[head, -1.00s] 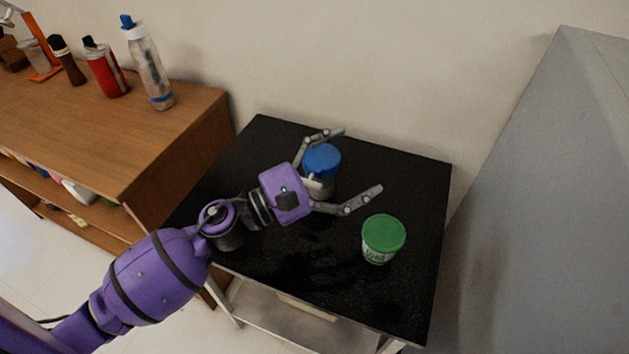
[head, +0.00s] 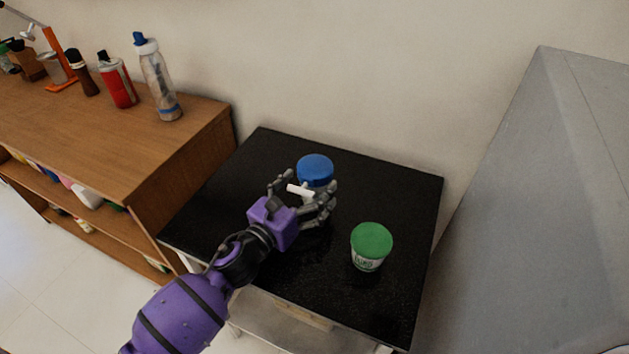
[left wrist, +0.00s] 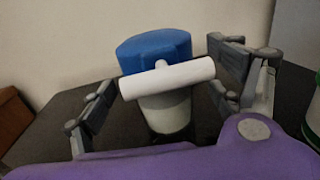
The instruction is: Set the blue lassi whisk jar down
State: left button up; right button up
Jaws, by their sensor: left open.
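The blue-lidded jar (head: 315,169) stands upright on the black tabletop (head: 230,185), towards its back. It has a pale body and a white bar handle on the near side. The jar also shows in the left wrist view (left wrist: 155,50), its handle across the front. My left gripper (head: 303,194) is open at the near side of the jar, with fingers to either side of the handle. In the left wrist view, gaps show between the fingers and the jar. The jar's lower part is partly hidden. My right gripper is not in view.
A green-lidded tub (head: 371,246) stands on the tabletop right of my left gripper. A wooden shelf unit (head: 140,140) with bottles is at the left, a grey cabinet (head: 530,200) at the right, and a wall behind. The tabletop's left part is clear.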

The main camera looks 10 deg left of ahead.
pick_arm(q)
jog(key=shift+w+d, duration=0.25)
jog(key=shift+w, duration=0.45)
jog(key=c, duration=1.7)
